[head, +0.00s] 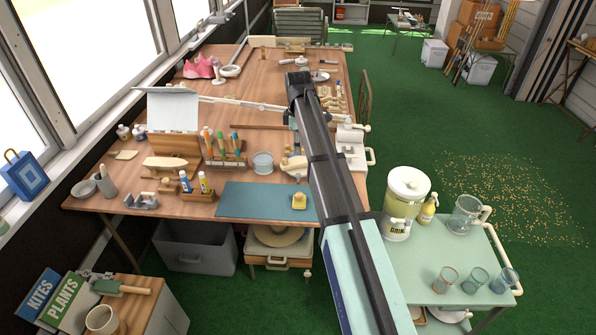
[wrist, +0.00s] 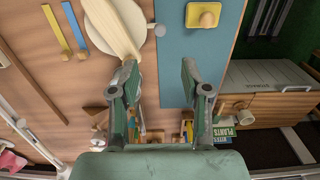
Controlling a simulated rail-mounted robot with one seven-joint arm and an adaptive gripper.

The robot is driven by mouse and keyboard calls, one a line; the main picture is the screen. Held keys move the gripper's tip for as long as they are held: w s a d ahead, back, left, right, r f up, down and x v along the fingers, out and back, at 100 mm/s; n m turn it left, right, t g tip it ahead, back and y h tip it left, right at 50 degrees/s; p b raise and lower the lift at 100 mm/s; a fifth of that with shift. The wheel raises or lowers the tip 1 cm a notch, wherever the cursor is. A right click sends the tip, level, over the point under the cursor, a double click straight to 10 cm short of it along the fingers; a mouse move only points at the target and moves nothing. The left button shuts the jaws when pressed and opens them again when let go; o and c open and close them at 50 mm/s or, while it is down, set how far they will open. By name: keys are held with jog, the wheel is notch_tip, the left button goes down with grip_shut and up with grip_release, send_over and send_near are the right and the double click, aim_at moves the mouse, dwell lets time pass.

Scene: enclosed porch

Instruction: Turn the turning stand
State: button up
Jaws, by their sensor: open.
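The turning stand shows in the wrist view as a pale round disc (wrist: 98,38) with a small light knob (wrist: 160,30) at its right side. A pale wooden boat-shaped piece (wrist: 116,25) lies across it. My gripper (wrist: 159,66) is open, its two fingers apart and pointing toward the table. The left finger overlaps the lower end of the wooden piece in the picture; I cannot tell if they touch. The knob lies above the gap between the fingertips in the picture. In the head view, my arm hides the gripper and part of the stand.
A blue mat (head: 250,199) with a yellow block (head: 298,201) lies beside the stand. Glue bottles, a tool rack (head: 226,162) and a bowl (head: 263,162) stand nearby on the table. A cart (head: 455,262) with a dispenser and glasses stands to the right.

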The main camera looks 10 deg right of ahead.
aim_at(298, 174)
notch_tip(298, 174, down, 12)
jog(key=shift+f+p, duration=0.2)
jog(key=shift+p, duration=0.85)
grip_shut()
